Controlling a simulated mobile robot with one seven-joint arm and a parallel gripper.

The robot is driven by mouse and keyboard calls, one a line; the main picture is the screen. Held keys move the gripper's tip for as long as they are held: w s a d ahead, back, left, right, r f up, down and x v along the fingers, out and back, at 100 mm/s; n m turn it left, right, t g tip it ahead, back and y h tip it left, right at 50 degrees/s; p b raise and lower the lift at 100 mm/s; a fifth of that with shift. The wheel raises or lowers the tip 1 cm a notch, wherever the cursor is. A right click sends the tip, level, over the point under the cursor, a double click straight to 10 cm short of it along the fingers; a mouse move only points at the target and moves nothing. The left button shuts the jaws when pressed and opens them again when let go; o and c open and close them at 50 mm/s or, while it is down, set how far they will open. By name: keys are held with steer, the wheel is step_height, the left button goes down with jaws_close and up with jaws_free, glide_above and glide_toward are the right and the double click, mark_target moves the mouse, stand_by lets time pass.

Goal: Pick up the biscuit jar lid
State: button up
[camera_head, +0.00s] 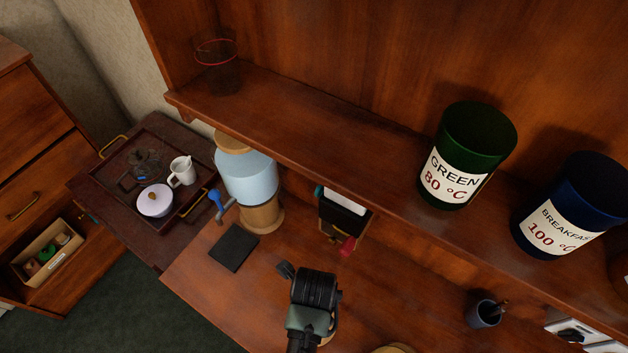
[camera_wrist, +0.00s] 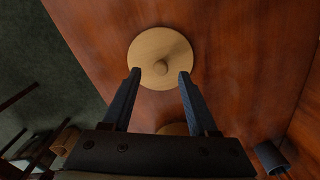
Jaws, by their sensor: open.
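The biscuit jar lid is a pale round wooden disc with a small knob (camera_wrist: 160,48). It lies on the reddish wooden surface in the upper middle of the wrist view. My gripper (camera_wrist: 160,74) is open, its two dark fingers apart. In that view the fingertips overlap the lower part of the lid, one on each side of the knob. Nothing is held, and I cannot tell the height gap. In the head view my gripper (camera_head: 286,270) is seen from above and behind; the lid is mostly or wholly hidden there by my arm.
Another pale wooden round (camera_head: 393,348) shows at the bottom edge. A small dark cup (camera_head: 481,315) stands to the right. Green (camera_head: 463,150) and blue (camera_head: 568,205) canisters stand on the shelf.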

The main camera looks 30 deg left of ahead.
steer(key=shift+f, duration=1.2)
jaws_close()
